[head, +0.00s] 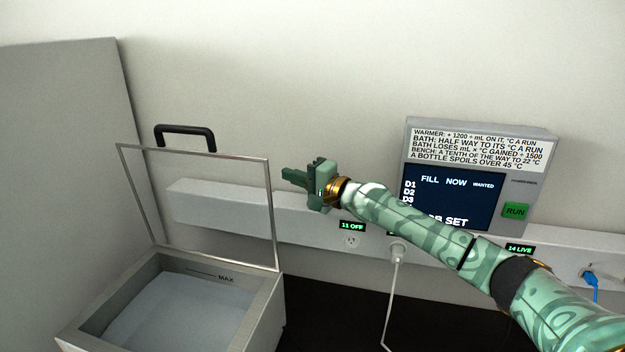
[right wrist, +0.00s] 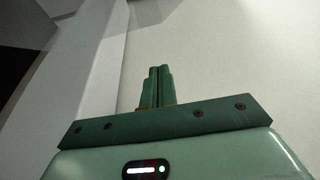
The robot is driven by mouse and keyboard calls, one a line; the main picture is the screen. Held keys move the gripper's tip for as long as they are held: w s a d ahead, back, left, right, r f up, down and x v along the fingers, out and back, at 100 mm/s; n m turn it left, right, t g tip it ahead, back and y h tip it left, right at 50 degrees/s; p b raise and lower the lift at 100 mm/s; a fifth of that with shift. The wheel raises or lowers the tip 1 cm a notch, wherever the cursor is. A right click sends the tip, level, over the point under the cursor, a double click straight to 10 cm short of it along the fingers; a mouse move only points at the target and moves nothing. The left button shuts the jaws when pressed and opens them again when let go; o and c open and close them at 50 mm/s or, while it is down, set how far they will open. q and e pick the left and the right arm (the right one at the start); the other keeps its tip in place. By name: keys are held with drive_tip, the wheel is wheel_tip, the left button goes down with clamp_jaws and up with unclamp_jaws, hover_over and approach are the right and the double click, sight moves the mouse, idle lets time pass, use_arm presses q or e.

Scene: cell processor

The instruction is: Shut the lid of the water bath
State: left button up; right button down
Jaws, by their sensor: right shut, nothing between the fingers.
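The water bath (head: 262,318) stands at the lower left of the head view, a pale box with water inside and a MAX mark on its inner wall. Its lid (head: 272,215), a clear panel in a thin metal frame, stands open and upright at the back of the bath. A black handle (head: 185,130) sits on the lid's top edge. My right gripper (head: 290,174) is shut and empty, just right of the lid's upper right corner and apart from the handle. In the right wrist view its fingers (right wrist: 157,85) are together. My left gripper is not in view.
A grey panel (head: 60,150) stands left of the bath. A control box (head: 480,135) with a screen and green RUN button is on the right. A socket rail (head: 220,205) runs along the wall behind the lid, with a white cable (head: 390,290) hanging from it.

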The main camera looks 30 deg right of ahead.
drive_tip(key=s+a+p, duration=0.1)
drive_tip(key=p, duration=0.1)
drive_tip(key=s+a+p, duration=0.1)
drive_tip(key=a, duration=0.1)
drive_tip(key=shift+a+f+p, duration=0.1)
drive_tip(key=shift+f+p, duration=0.1)
drive_tip(key=shift+p, duration=0.15)
drive_tip(key=shift+s+r, duration=0.1)
drive_tip(key=shift+s, duration=0.05)
